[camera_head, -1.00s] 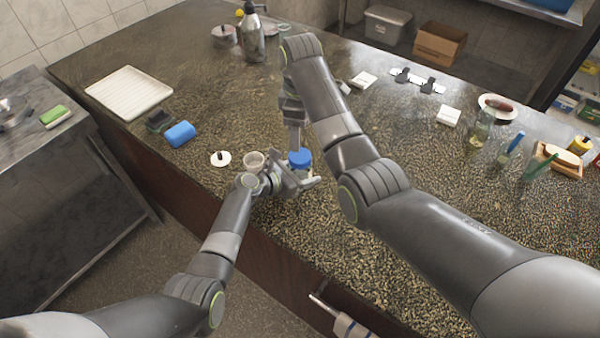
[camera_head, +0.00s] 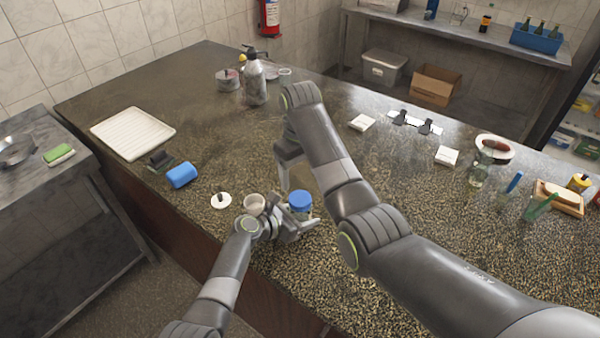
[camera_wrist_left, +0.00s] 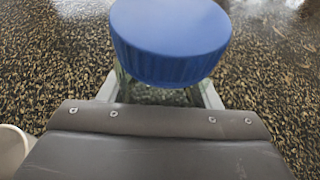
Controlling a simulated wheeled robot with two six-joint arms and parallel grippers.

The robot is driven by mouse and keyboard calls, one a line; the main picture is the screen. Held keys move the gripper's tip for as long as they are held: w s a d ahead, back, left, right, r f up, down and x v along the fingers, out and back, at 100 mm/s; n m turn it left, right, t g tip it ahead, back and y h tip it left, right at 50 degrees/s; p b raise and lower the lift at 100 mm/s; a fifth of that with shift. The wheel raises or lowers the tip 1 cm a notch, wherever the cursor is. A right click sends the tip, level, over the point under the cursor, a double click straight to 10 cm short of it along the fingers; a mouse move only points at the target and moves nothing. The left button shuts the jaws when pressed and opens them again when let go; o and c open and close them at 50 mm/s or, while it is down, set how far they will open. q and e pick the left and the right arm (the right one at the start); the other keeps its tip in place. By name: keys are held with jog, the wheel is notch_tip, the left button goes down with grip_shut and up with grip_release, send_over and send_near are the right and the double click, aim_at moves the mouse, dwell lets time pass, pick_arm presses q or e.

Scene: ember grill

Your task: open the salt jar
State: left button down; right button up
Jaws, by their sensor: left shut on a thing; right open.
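The salt jar is a clear glass jar with a blue lid (camera_head: 300,200), standing near the counter's front edge. My left gripper (camera_head: 296,225) is shut around the jar's body, below the lid. In the left wrist view the blue lid (camera_wrist_left: 170,40) sits on the glass (camera_wrist_left: 160,95) between the fingers. My right gripper (camera_head: 283,178) is open and points down, just behind and left of the lid in the picture. One of its fingers shows clearly; the other is hard to make out. Whether it touches the lid cannot be told.
A blue roll (camera_head: 181,175) and white tray (camera_head: 133,133) lie farther left. A bottle (camera_head: 255,80) stands behind.

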aim_at(300, 198)
jog(key=m, duration=0.4)
jog(key=shift+m, duration=0.4)
jog(key=m, duration=0.4)
jog(key=shift+m, duration=0.3)
jog(key=m, duration=0.4)
jog(key=shift+m, duration=0.3)
jog(key=m, duration=0.5)
jog(key=shift+f, duration=4)
